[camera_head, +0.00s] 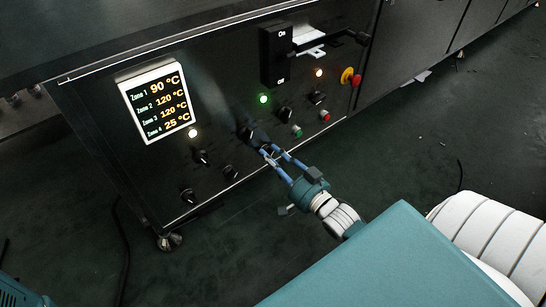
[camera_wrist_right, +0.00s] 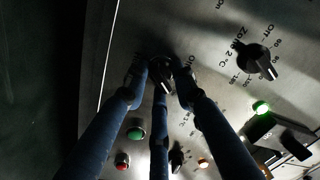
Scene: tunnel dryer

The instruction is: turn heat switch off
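My right gripper (camera_head: 268,151) is at the lower middle of the dark control panel, its blue fingers reaching in from the lower right. In the right wrist view its fingertips (camera_wrist_right: 160,75) are on either side of a small dark knob (camera_wrist_right: 165,88). The knob is mostly hidden by the fingers, and I cannot tell whether they press on it. No readable label shows which switch is the heat switch. The Zone 2 dial (camera_wrist_right: 257,61) is beside the fingers in the wrist view. My left gripper is not in view.
A lit display (camera_head: 157,102) shows zone temperatures. A green lamp (camera_head: 263,99), a green button (camera_head: 297,131), a red button (camera_head: 324,116) and a red-yellow emergency stop (camera_head: 350,77) are near the gripper. A black lever box (camera_head: 274,57) stands out above. More dials (camera_head: 202,157) are at the left.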

